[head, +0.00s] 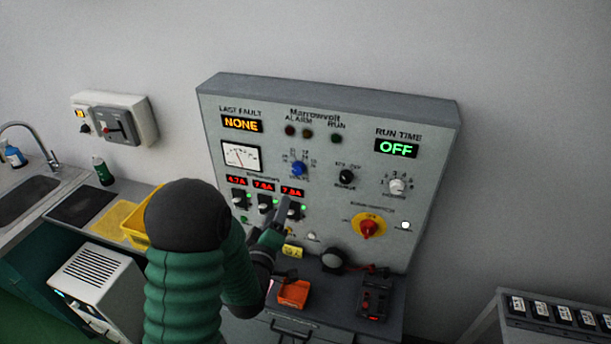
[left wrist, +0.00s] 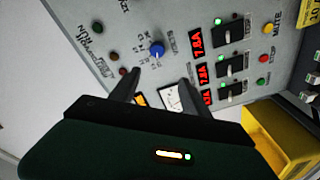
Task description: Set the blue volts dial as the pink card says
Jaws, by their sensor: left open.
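The blue volts dial (head: 298,168) is on the upper middle of the grey panel (head: 330,130), with a printed scale around it. In the left wrist view the blue dial (left wrist: 157,48) shows beyond the fingertips, apart from them. My left gripper (head: 284,208) is in front of the panel, below the dial in the head view. Its two dark fingers (left wrist: 160,79) are spread and empty in the left wrist view. The dial's exact setting is too small to read. I cannot make out a pink card in either view. My right gripper is not in view.
Several red displays (head: 265,186) and black switches sit below the dial. A black range knob (head: 347,177) and a red-and-yellow rotary switch (head: 368,227) are to the right.

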